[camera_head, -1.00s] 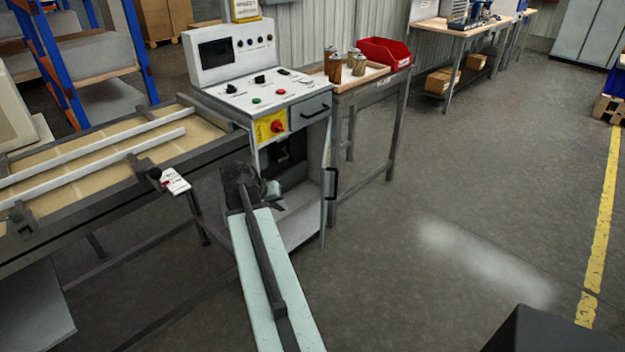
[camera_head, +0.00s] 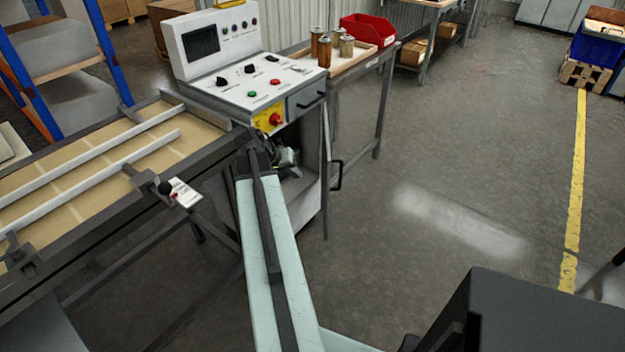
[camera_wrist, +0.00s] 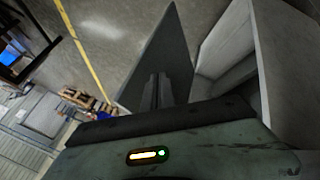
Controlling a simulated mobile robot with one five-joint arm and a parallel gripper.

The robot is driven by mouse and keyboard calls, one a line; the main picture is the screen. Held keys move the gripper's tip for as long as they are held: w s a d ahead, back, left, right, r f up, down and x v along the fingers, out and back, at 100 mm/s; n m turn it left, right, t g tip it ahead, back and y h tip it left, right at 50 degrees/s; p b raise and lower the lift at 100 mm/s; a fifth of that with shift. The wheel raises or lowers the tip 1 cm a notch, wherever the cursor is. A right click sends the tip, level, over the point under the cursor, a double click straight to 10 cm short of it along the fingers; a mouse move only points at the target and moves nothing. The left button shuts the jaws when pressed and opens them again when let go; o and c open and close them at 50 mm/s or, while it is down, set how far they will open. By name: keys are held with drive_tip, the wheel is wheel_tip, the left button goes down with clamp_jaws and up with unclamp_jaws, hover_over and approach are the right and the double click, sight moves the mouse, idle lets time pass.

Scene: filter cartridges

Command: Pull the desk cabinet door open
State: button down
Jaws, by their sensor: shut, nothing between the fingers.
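The desk cabinet under the white control console (camera_head: 225,60) stands open. Its door (camera_head: 326,195) sticks out nearly edge-on in the head view, with a dark bar handle (camera_head: 338,176) on its right face. In the wrist view the door is a dark grey panel (camera_wrist: 168,45), and the pale open cabinet (camera_wrist: 232,40) is to its right. My gripper (camera_head: 286,157) is at the cabinet opening, left of the door, partly hidden by my arm. In the wrist view its fingers (camera_wrist: 157,80) are together and empty, in front of the door's inner side. I cannot tell whether they touch it.
A conveyor table (camera_head: 85,180) stands left of the console. A side table (camera_head: 375,110) with cans and a red bin (camera_head: 369,30) stands behind the door to the right. A drawer (camera_head: 306,98) sits above the opening. The floor (camera_head: 430,160) to the right is clear.

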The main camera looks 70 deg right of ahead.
drive_tip(key=s+d+f+b, duration=0.6)
drive_tip(key=d+f+b, duration=0.1)
drive_tip(key=f, duration=0.1)
drive_tip(key=shift+s+b, duration=0.15)
drive_tip(key=shift+b, duration=0.15)
drive_tip(key=shift+a, duration=0.1)
